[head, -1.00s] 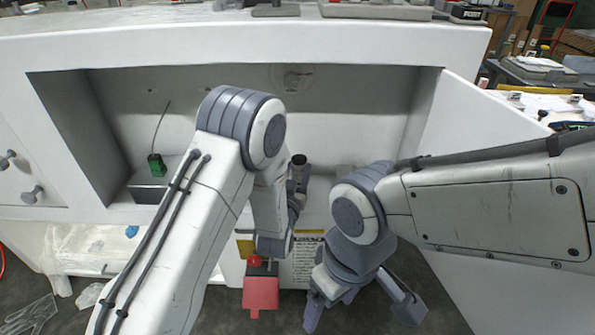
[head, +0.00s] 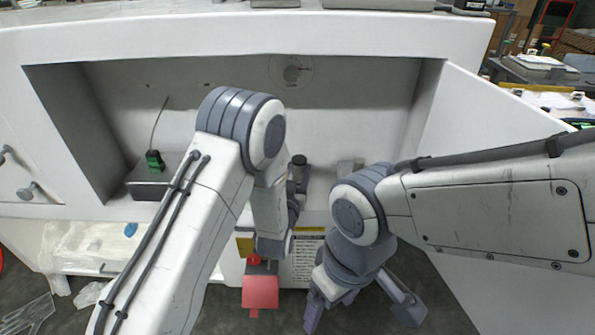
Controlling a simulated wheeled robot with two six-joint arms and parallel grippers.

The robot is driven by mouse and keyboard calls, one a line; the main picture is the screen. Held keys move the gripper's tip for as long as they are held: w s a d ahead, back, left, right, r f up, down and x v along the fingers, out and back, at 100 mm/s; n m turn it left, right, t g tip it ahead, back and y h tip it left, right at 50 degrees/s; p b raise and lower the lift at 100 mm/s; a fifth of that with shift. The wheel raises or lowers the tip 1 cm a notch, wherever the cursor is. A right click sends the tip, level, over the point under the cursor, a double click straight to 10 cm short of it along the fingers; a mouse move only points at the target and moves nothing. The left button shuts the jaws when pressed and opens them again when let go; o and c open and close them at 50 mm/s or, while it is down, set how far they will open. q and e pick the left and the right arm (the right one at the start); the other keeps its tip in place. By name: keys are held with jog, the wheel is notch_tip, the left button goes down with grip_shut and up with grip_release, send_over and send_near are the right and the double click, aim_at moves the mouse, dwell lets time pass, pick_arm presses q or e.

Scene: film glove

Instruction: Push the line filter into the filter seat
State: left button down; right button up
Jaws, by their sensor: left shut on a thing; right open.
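My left gripper (head: 298,186) is inside the cabinet's open recess, partly hidden behind its own arm. It is shut on a dark, upright cylinder (head: 299,160), which appears to be the line filter; only its top part shows. The filter seat is not clear: a round fitting (head: 292,70) is on the back wall, and a grey block (head: 350,165) stands right of the cylinder, partly hidden by my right arm. The cylinder is apart from the round fitting. My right gripper (head: 358,308) is open and empty, low in front of the cabinet.
A dark box (head: 148,190) with a green piece (head: 154,160) and a thin upright wire stands at the recess's left. A red block (head: 260,292) with a red knob is below the recess front. The white side panel (head: 485,110) bounds the right.

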pick_arm(q)
jog(key=shift+f+b, duration=0.9)
jog(key=shift+f, duration=0.1)
jog(key=shift+c, duration=1.1)
grip_release()
jog(key=s+a, duration=0.2)
jog(key=s, duration=0.8)
jog(key=shift+s, duration=0.15)
